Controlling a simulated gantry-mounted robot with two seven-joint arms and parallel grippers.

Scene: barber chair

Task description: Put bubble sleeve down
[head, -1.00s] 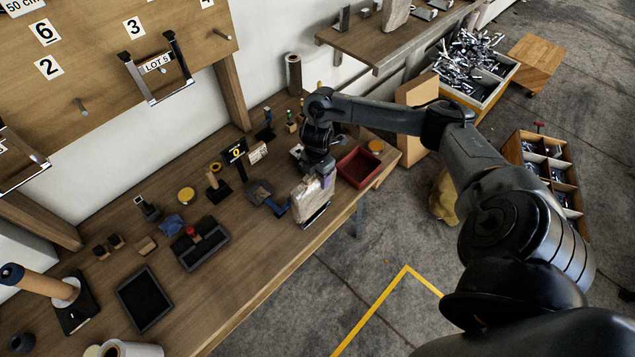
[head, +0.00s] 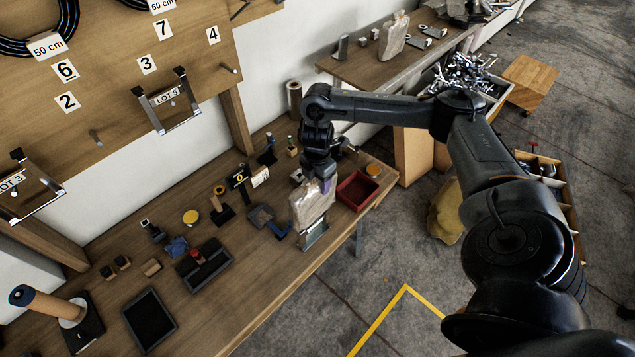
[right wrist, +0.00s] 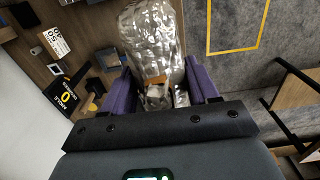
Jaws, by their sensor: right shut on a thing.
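The bubble sleeve (head: 311,207) is a shiny, clear wrapped packet, held upright near the front edge of the wooden bench. My right gripper (head: 323,182) is shut on its upper part. In the right wrist view, the sleeve (right wrist: 150,40) lies between the purple fingers, with a small tan and white item showing at its near end. A metal stand (head: 314,236) is at the bench edge just below the sleeve; I cannot tell whether they touch. My left gripper is not in view.
A red tray (head: 357,191) is close on the right of the sleeve. A blue-handled tool (head: 264,217) lies to its left. A similar wrapped packet (head: 394,36) stands on the back shelf. A black tray (head: 150,319) and a black-and-yellow display (head: 239,178) are farther left.

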